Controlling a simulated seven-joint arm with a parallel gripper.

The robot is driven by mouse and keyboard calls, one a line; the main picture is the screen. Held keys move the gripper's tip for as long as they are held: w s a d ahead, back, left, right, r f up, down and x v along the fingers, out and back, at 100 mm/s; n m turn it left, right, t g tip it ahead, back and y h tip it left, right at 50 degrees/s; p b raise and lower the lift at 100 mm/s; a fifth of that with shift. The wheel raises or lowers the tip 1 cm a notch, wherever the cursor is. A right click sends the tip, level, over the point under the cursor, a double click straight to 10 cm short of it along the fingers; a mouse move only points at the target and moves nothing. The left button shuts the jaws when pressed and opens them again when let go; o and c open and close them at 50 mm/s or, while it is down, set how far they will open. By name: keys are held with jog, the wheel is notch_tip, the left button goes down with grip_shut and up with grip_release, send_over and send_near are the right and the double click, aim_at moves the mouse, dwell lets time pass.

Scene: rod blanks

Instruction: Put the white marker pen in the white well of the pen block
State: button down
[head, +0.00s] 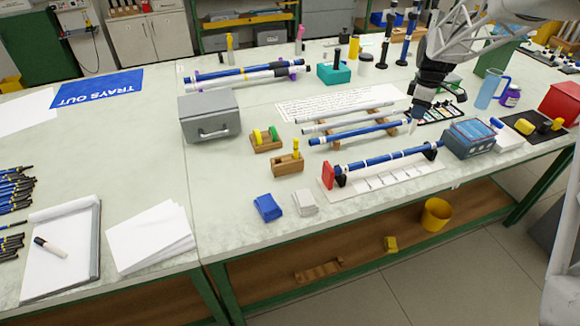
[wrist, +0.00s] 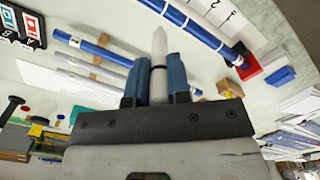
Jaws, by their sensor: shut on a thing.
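My gripper (head: 420,102) is shut on the white marker pen (wrist: 159,48), which lies between the two blue finger pads in the wrist view. The pen's narrow end points away from the gripper, with a dark band near the fingers. In the head view the gripper hangs above the table, near the right end of the wooden rod rack. A black block with coloured and white squares (head: 452,113) lies just right of the gripper; it also shows in the wrist view (wrist: 29,22). It may be the pen block; I cannot make out its white well. The pen appears clear of it.
Blue and white rods (head: 360,134) lie on the rack beside the gripper. A blue rod (head: 385,159) rests on a white fixture with a red end stop (head: 327,175) in front. A blue-grey box (head: 468,139) and a blue jug (head: 492,92) stand to the right.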

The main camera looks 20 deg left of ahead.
jog(key=w+d+r+m, duration=0.2)
jog(key=d+r+m, duration=0.1)
jog(key=d+m, duration=0.6)
jog(key=w+d+r+m, duration=0.2)
jog(key=w+d+m, duration=0.1)
jog(key=d+m, duration=0.55)
jog(key=s+a+f+n, duration=0.1)
jog(key=s+a+n, duration=0.25)
jog(key=a, duration=0.65)
jog(key=s+a+f+n, duration=0.15)
jog(key=a+n, duration=0.25)
jog(key=a, duration=0.6)
jog(key=s+a+n, duration=0.3)
jog(key=a+n, duration=0.1)
jog(key=a, duration=0.7)
jog(key=s+a+f+n, duration=0.2)
jog(key=s+a+n, duration=0.3)
jog(key=s+a, duration=0.4)
jog(key=s+a+f+n, duration=0.3)
jog(key=s+a+n, duration=0.3)
jog(key=a, duration=0.8)
jog(key=s, duration=0.3)
jog(key=shift+a, duration=0.2)
jog(key=shift+f, duration=0.1)
